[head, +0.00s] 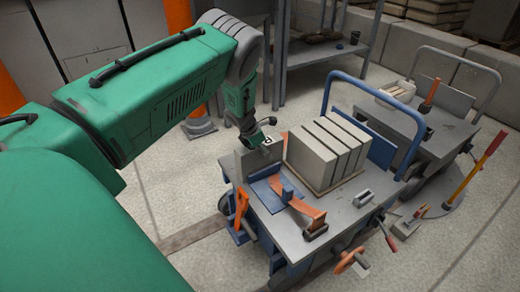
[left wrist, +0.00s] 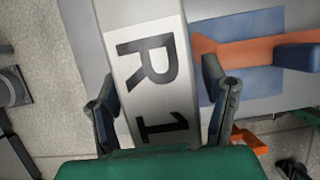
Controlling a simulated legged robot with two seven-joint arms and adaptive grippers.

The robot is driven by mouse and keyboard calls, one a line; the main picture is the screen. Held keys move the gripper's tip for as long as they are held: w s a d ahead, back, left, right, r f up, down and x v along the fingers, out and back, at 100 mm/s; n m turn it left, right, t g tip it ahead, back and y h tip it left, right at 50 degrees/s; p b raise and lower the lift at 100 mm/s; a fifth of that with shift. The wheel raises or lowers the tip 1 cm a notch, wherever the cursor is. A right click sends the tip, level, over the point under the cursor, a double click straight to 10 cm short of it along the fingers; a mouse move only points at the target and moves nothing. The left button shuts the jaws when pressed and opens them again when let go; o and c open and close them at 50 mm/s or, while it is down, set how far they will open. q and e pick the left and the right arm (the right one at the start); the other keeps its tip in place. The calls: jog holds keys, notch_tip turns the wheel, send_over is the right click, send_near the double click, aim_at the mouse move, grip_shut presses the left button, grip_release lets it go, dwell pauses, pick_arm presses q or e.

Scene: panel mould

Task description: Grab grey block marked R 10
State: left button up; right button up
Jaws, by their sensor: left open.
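The grey block (head: 256,161) stands at the left end of the cart top in the head view. In the left wrist view the block (left wrist: 135,12) carries a white label reading "R 1"; anything after that is hidden behind my green gripper body. My left gripper (head: 260,140) is at the top of the block. In the left wrist view my left gripper (left wrist: 163,100) is open, with one dark finger on each side of the block. A gap shows at the right finger; contact at the left finger is unclear. My right gripper is not in view.
The blue-framed cart (head: 335,215) also bears several pale slabs (head: 328,150) close to the right of the block. A blue plate with an orange strap (head: 305,207) lies in front. A second cart (head: 410,125) stands behind right. Open floor lies at the front left.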

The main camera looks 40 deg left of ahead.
pick_arm(q)
grip_shut()
jog(key=shift+r, duration=0.15)
